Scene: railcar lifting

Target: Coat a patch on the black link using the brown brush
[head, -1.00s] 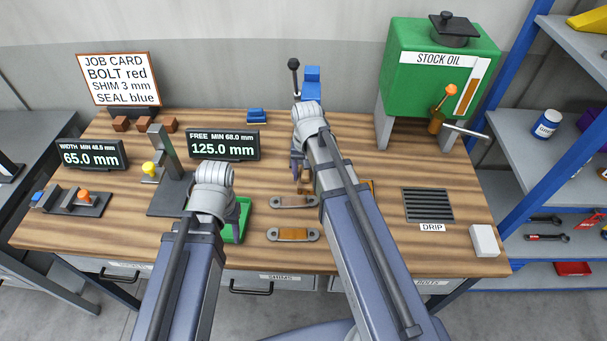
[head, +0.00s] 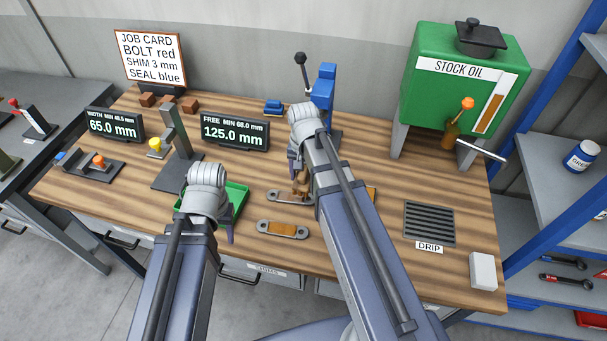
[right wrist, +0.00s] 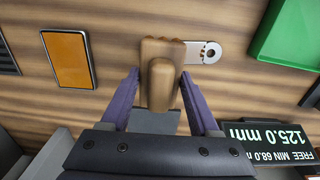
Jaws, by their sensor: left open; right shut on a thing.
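My right gripper (head: 300,172) is shut on the brown brush (head: 301,186), which also shows between the fingers in the right wrist view (right wrist: 158,80). The brush is over the right part of the upper link (head: 277,196); I cannot tell if it touches. That link looks grey, and its holed end (right wrist: 205,52) sticks out beside the brush. Its middle is hidden. A second grey link (head: 297,233) with an orange-brown patch lies in front. No link looks clearly black. My left gripper (head: 218,229) is open at the green tray, its fingers mostly hidden.
The green tray (head: 237,196) is left of the links. An orange pad in a dark frame (right wrist: 68,58) lies right of the brush in the head view. A drip grate (head: 429,222), white block (head: 483,270), blue clamp (head: 322,92) and display (head: 235,133) stand around.

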